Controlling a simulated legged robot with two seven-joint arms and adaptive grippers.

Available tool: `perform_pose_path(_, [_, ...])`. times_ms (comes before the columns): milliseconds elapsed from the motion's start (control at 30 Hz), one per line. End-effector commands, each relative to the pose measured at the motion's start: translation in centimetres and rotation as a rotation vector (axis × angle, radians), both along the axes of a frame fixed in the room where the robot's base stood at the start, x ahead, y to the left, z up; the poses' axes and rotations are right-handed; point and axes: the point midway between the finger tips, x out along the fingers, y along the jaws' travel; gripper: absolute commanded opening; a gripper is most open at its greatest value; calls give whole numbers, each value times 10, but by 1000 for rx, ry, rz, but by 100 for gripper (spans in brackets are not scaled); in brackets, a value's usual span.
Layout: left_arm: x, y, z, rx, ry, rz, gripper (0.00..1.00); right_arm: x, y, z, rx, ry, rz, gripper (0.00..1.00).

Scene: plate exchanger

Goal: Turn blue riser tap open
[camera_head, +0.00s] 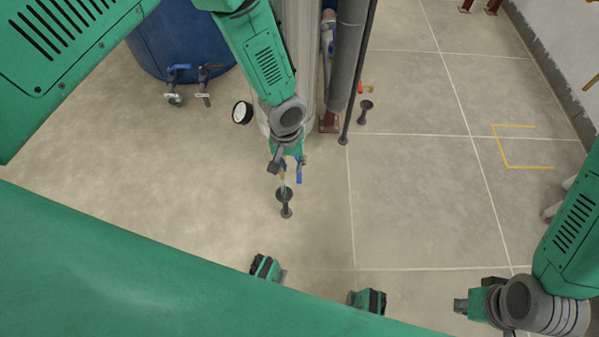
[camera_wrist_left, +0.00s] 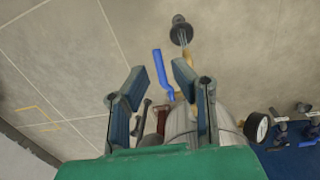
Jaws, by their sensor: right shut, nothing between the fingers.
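The blue riser tap handle (camera_wrist_left: 160,68) shows in the left wrist view as a long blue lever, with a brass spout (camera_wrist_left: 190,57) beside it. In the head view the blue lever (camera_head: 299,172) hangs just below my left gripper (camera_head: 286,158). In the left wrist view my left gripper (camera_wrist_left: 158,80) has its two fingers spread, with the lever seen between them; I cannot tell whether they touch it. A pale streak shows between spout and black floor drain (camera_head: 285,198). My right gripper (camera_head: 463,306) is shut and empty at lower right, far from the tap.
A blue tank (camera_head: 180,38) with two taps stands at the upper left. A round gauge (camera_head: 241,112) is left of my left forearm. A grey pipe (camera_head: 348,50) and a red-handled tap (camera_head: 361,88) stand right of the column.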

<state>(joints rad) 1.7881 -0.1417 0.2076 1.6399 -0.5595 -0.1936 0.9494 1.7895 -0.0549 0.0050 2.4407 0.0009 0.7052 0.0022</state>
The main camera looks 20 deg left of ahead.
Motion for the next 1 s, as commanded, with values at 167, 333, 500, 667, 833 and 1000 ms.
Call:
perform_pose_path(167, [40,-7,16,61,-26,59,22,0,0,4,0,0,0,0])
perform_pose_path(333, [43,-8,3,68,-27,68,22,0,0,-3,0,0,-1,0])
perform_pose_path(500, [42,-8,-32,66,-26,68,22,0,0,-18,0,0,0,0])
perform_pose_path(667, [42,-8,-67,67,-26,69,22,0,0,-33,0,0,0,0])
perform_pose_path(833, [43,-8,-98,67,-28,69,22,0,0,-47,0,1,0,0])
perform_pose_path(1000, [43,-8,-115,67,-28,67,22,0,0,-54,0,1,0,0])
